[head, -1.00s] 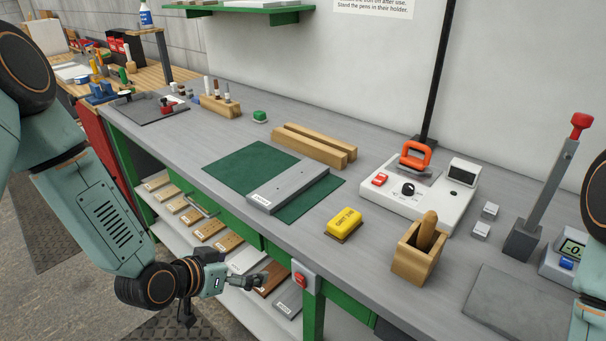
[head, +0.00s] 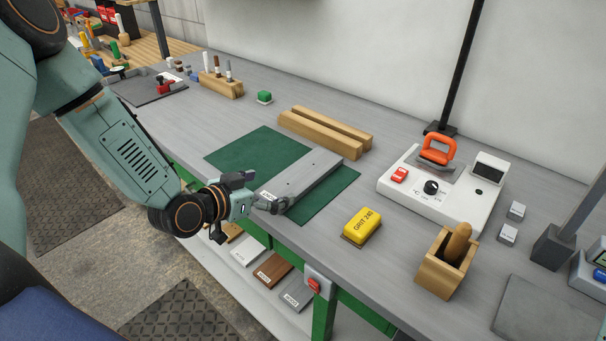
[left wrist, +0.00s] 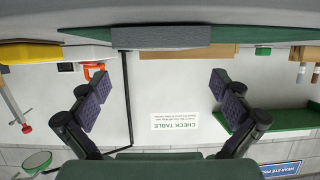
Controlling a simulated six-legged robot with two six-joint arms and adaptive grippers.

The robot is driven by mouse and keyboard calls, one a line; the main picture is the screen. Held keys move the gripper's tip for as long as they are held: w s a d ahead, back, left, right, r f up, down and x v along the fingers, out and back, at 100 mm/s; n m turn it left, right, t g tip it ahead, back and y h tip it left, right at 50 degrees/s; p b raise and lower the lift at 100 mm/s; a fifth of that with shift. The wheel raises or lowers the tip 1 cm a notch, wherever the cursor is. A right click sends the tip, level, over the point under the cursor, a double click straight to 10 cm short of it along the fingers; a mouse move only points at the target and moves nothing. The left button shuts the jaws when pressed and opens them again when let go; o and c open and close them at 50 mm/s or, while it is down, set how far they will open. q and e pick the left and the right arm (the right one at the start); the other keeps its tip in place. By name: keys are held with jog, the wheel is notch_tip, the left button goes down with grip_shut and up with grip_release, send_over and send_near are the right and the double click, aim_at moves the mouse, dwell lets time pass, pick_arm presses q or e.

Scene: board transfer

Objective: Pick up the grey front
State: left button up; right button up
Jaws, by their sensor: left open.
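The grey front (head: 314,174) is a flat grey board with a small white label at its near end. It lies on a green mat (head: 240,156) on the bench, its near end towards the bench's front edge. My left gripper (head: 277,206) is open at that near end and covers part of it in the head view. In the left wrist view, which is upside down, the board's end (left wrist: 160,36) shows above the spread, empty fingers (left wrist: 160,86), not between them. My right gripper is out of view.
Two wooden bars (head: 325,131) lie behind the mat. A yellow block (head: 361,225), a wooden holder (head: 440,275) and a white station (head: 440,192) stand to the right. Several boards, including another grey one (head: 297,294), lie on the shelf below.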

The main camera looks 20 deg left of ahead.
aim_at(291, 182)
pick_arm(q)
jog(key=shift+w+d+f, duration=0.25)
jog(key=shift+w+d, duration=0.25)
jog(key=shift+w+a+f, duration=0.1)
jog(key=shift+w+f, duration=0.25)
jog(key=shift+w, duration=0.1)
jog(key=b+x, duration=0.1)
jog(key=x, duration=0.2)
jog(key=shift+w+f, duration=0.25)
jog(key=shift+w, duration=0.05)
jog(key=shift+w+f, duration=0.1)
jog(key=shift+w, duration=0.25)
jog(key=shift+s+a, duration=0.1)
jog(key=shift+a, duration=0.05)
jog(key=shift+c, duration=0.2)
jog(key=shift+s, duration=0.1)
jog(key=shift+c, duration=0.8)
jog(key=shift+d, duration=0.25)
jog(key=c, duration=0.4)
jog(key=shift+a, duration=0.15)
jog(key=c, duration=0.5)
jog(key=shift+c, duration=1.1)
